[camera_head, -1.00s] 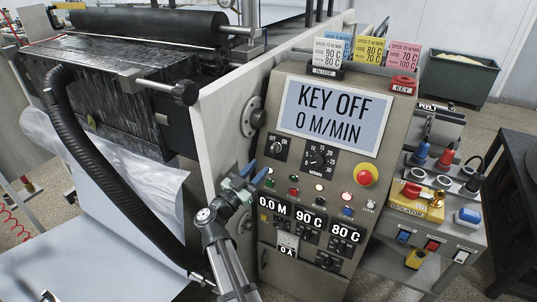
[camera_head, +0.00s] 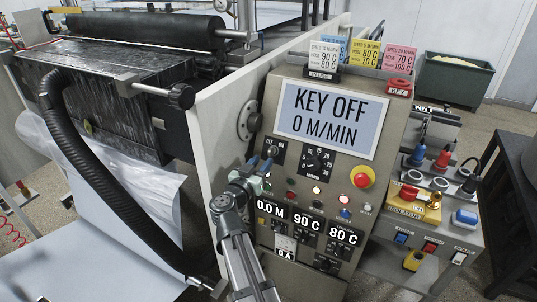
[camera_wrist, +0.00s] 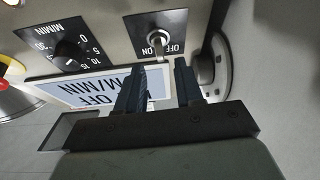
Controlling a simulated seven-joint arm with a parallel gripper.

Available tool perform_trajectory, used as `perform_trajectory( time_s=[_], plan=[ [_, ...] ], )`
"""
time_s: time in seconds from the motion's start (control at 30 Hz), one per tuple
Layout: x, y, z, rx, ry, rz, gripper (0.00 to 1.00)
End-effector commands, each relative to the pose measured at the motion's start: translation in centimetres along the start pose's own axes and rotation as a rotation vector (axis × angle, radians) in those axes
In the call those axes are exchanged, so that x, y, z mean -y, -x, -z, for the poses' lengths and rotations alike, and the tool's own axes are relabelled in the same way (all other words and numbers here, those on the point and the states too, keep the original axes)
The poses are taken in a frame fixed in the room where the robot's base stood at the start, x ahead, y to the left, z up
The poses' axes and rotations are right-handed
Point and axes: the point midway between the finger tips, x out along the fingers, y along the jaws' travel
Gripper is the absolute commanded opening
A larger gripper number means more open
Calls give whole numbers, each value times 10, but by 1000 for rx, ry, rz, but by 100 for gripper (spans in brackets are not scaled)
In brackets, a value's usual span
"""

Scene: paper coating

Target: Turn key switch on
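The key switch (camera_head: 271,152) sits on a black OFF/ON plate at the upper left of the grey control panel, below the display. In the wrist view the switch (camera_wrist: 158,41) is a round metal lock with a key sticking out of it. The display (camera_head: 333,118) reads KEY OFF and 0 M/MIN. My gripper (camera_head: 260,164) is just in front of and below the switch. In the wrist view its two dark fingers (camera_wrist: 159,68) are apart, one on each side of the key's line. I see no contact with the key.
A speed dial (camera_head: 316,161) is right of the switch. A red emergency button (camera_head: 362,177) on yellow is further right. Indicator lights and readouts lie below. A pale machine side wall (camera_head: 208,130) with a round flange (camera_head: 250,122) stands close on the left.

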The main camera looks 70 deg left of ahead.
Motion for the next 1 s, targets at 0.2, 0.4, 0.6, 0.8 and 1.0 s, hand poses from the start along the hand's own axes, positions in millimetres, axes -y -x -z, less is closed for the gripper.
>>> perform_trajectory(
  time_s=[0.2, 0.4, 0.6, 0.8, 1.0],
  plan=[
    [1, -36, 0, 0, 0, -1, 36],
    [1, -53, 0, 0, 0, -1, 36],
    [0, -58, 0, 0, 0, 0, 36],
    [0, -58, 0, 0, 0, 0, 36],
    [0, -58, 0, 0, 0, -1, 19]
  ],
)
